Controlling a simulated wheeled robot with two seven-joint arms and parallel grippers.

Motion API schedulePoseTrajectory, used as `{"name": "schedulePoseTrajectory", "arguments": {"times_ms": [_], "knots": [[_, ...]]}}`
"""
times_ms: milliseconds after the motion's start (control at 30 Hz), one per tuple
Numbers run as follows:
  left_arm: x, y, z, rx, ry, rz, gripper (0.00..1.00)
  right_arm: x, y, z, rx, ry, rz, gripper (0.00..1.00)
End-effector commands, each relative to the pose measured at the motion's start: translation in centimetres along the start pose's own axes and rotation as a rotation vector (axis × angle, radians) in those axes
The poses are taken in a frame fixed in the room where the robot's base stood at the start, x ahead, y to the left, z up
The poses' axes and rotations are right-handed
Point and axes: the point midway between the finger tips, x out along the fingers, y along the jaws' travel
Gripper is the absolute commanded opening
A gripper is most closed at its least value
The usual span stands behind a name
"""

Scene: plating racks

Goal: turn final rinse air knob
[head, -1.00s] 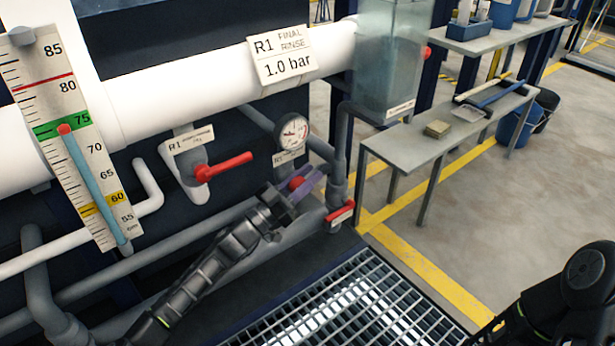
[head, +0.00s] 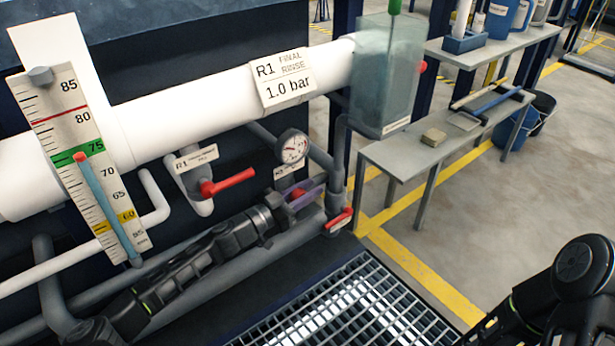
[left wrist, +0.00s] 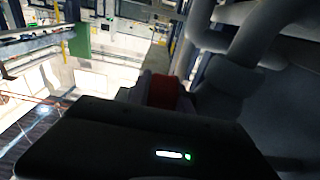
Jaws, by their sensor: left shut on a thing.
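The red air knob (head: 297,193) sits on the pipework just below the round pressure gauge (head: 292,147). My left gripper (head: 303,198) reaches it from the left and is shut on it, with its purplish fingers around the knob. The fingers hide part of the knob. In the left wrist view the red knob (left wrist: 163,92) shows just beyond the dark gripper body, which hides its lower part. A small label below the gauge is partly covered. My right gripper is out of the picture; only part of my right arm shows at the lower right.
A red lever valve (head: 228,182) is left of the knob, and another red handle (head: 339,218) is close on its right. A white pipe with a "1.0 bar" sign (head: 285,80) runs above. A grey bench (head: 400,155) stands to the right. Floor grating lies below.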

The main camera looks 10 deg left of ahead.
Motion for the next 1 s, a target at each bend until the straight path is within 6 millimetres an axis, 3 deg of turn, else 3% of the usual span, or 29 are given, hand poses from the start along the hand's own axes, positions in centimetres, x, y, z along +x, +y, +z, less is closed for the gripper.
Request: {"name": "schedulePoseTrajectory", "arguments": {"times_ms": [67, 400, 433, 533, 833, 1000], "knots": [[0.1, 0.0, -0.3, 0.004, -0.045, 0.001, 0.00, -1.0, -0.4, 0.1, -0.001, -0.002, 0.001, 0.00], [0.0, 0.0, 0.2, 0.000, -0.064, -0.001, 0.00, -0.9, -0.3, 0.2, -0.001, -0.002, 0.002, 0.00], [0.0, 0.0, 0.2, 0.000, -0.064, -0.001, 0.27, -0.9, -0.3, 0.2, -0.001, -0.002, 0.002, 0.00], [0.0, 0.0, 0.2, 0.000, -0.063, -0.001, 0.35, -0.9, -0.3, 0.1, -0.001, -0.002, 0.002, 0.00], [-0.2, 0.0, 0.1, 0.000, -0.063, -0.001, 0.35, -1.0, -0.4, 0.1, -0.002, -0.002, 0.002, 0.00], [-1.8, -0.1, 0.0, -0.001, -0.064, -0.004, 0.35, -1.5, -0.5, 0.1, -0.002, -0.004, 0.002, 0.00]]}}
